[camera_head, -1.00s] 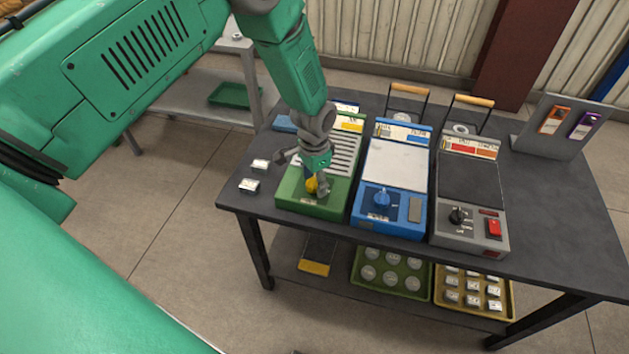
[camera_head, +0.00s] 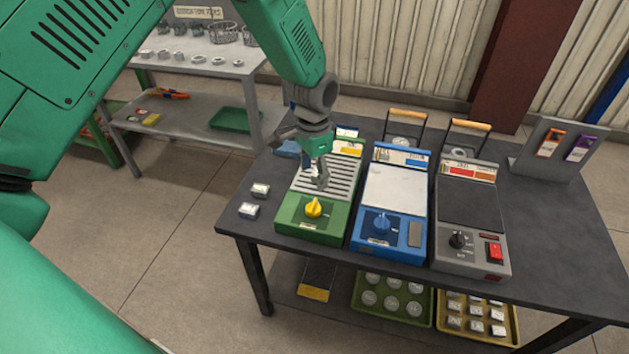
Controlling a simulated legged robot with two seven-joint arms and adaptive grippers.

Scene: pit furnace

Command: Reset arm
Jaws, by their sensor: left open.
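My left arm is green and comes in from the upper left. Its grey left gripper (camera_head: 318,180) is open and empty, pointing down above the slatted top of the green device (camera_head: 308,232). The yellow knob (camera_head: 313,207) on the front of that device is clear of the fingers and in full view. My right gripper is not in view.
A blue device (camera_head: 392,245) and a grey device (camera_head: 470,262) stand to the right on the dark table (camera_head: 560,215). Two small metal blocks (camera_head: 249,211) lie at the left. A stand (camera_head: 545,165) is at the right. Trays (camera_head: 391,298) sit below.

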